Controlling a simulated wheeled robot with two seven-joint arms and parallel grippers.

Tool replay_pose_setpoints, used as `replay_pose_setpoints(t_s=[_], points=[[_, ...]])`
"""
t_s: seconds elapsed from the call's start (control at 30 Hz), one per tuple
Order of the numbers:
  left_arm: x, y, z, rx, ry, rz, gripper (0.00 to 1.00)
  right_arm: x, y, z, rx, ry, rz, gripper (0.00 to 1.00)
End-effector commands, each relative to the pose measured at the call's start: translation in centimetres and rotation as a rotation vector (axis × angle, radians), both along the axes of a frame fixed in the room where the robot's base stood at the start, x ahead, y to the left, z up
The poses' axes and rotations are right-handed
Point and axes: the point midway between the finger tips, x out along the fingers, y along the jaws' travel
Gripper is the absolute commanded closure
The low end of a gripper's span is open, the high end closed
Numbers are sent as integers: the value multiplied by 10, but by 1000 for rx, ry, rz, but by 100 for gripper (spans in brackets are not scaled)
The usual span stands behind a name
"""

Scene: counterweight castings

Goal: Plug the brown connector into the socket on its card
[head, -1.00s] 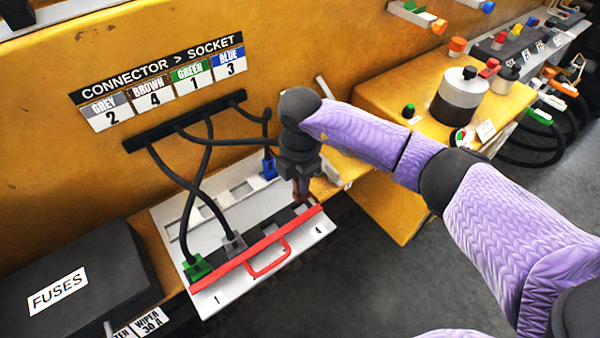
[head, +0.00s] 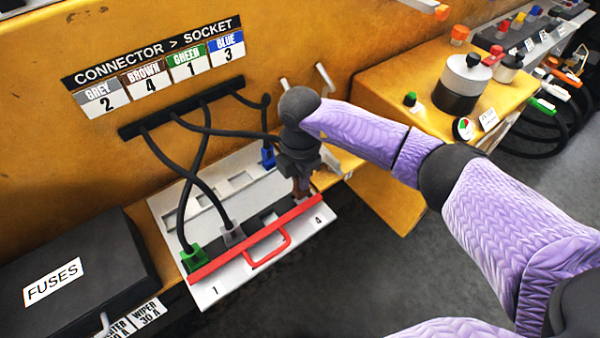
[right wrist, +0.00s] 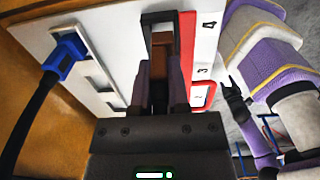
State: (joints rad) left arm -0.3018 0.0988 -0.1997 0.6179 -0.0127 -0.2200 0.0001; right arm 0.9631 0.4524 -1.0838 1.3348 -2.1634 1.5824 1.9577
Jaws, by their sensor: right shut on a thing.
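The brown connector (head: 303,189) is in the jaws of my right gripper (head: 301,181), at the right end of the dark socket row, beside the number 4. I cannot tell whether it is seated in the socket. The card (head: 152,70) pairs grey with 2, brown with 4, green with 1 and blue with 3. A dark forked shape in the right wrist view may be my left gripper (right wrist: 232,92); its jaws are unclear.
Green (head: 194,258) and grey (head: 233,235) connectors sit at the left of the row. The blue connector (head: 268,156) is on the back strip of the white panel (head: 213,290). A red handle bar (head: 262,242) runs along the front. A black fuse box (head: 80,265) stands left.

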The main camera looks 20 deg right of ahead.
Motion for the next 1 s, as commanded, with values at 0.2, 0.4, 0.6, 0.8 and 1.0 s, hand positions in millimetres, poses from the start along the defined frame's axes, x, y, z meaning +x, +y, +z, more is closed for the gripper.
replay_pose_setpoints(t_s=[0.2, 0.4, 0.6, 0.8, 1.0], points=[[0, 0, 0, 0, 1, 1, 41, 0, 0, 0, 0, 0, 0, 100], [0, -1, 1, -1, 0, 1, 41, 0, 0, 0, 0, 0, 0, 100], [0, -3, 3, -4, 0, 2, 41, 0, 0, 0, 0, -1, 0, 100], [0, -4, 3, -6, -1, 1, 41, 0, 0, 0, 1, -1, 0, 100], [0, -4, 5, -6, -1, 1, 41, 0, 0, 1, 1, -1, 0, 100]])
